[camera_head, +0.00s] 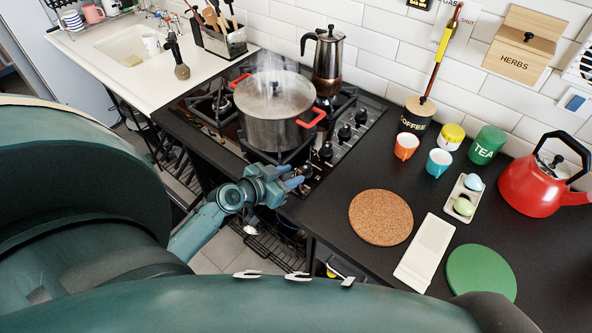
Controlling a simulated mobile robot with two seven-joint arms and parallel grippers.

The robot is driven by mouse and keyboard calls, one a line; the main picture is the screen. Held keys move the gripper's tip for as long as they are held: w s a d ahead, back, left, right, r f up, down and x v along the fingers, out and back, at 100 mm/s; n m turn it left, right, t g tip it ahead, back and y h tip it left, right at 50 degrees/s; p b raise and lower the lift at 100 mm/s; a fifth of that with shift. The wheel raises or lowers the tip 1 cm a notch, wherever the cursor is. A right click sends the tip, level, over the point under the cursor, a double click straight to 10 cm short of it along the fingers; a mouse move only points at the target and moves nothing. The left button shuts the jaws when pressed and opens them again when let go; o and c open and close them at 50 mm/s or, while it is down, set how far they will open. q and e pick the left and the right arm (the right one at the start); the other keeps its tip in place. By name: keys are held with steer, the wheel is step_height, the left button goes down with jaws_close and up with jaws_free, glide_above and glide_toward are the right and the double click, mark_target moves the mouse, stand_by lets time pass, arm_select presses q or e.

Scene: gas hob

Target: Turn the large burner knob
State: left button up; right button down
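The gas hob (225,140) has a row of black knobs along its right-hand control strip. They include a far knob (362,117), a middle knob (345,132) and a nearer knob (326,151). Which one serves the large burner is not readable. My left gripper (294,176) is at the near end of the strip, its two blue fingers apart and pointing right. A dark knob (306,171) is right by its fingertips; whether they touch it is unclear. My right gripper is not in view.
A steaming pot (275,128) with red handles stands on the hob beside the knobs. A moka pot (328,62) is behind it. An orange cup (406,146), a cork mat (380,217) and a red kettle (530,187) are on the counter at right.

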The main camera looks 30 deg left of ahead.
mark_target(305, 170)
arm_select(q)
steer(key=shift+x, duration=1.45)
steer(key=shift+c, duration=0.3)
jaws_close()
